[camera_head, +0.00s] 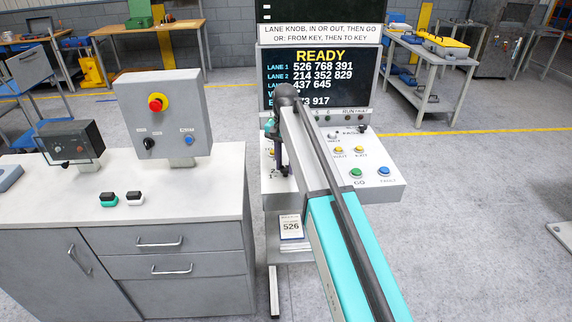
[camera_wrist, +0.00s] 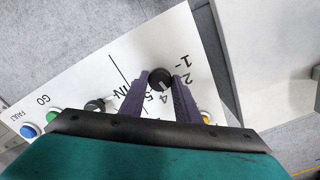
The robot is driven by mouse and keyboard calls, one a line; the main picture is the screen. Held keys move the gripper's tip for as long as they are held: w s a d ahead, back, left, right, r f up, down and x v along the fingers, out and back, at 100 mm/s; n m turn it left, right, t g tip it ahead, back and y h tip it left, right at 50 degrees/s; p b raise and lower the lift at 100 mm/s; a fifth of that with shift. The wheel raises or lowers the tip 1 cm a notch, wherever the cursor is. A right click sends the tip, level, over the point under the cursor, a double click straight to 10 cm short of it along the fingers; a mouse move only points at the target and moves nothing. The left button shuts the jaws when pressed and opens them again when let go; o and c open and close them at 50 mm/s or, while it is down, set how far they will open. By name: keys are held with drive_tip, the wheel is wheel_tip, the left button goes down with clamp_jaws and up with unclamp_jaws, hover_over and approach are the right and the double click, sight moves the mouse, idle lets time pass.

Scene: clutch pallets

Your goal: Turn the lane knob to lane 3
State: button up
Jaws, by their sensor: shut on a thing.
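The lane knob (camera_wrist: 160,77) is a black round knob with a light pointer mark on the white sloped panel (camera_wrist: 105,62). Printed numbers 1, 2, 4 and 5 show around it in the wrist view; a 3 is not visible there. The pointer mark is small, and I cannot tell which number it meets. My gripper (camera_wrist: 159,82) has its two dark fingers on either side of the knob, shut on it. In the head view my gripper (camera_head: 283,160) reaches down to the left part of the panel (camera_head: 385,190), and my arm hides much of it.
The screen (camera_head: 318,72) reads READY, with lane numbers partly hidden by my arm. The panel has a green GO button (camera_head: 356,172), a blue FAULT button (camera_head: 384,171) and another black knob (camera_wrist: 95,105). A grey cabinet (camera_head: 120,225) with a control box (camera_head: 165,110) stands left.

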sight(285, 168)
drive_tip(key=shift+n, duration=0.6)
drive_tip(key=o, duration=1)
drive_tip(key=shift+o, duration=0.2)
drive_tip(key=shift+r, duration=0.1)
wheel_tip(285, 168, up, 14)
drive_tip(key=p, duration=0.7)
drive_tip(key=shift+p, duration=0.4)
drive_tip(key=shift+f, duration=0.25)
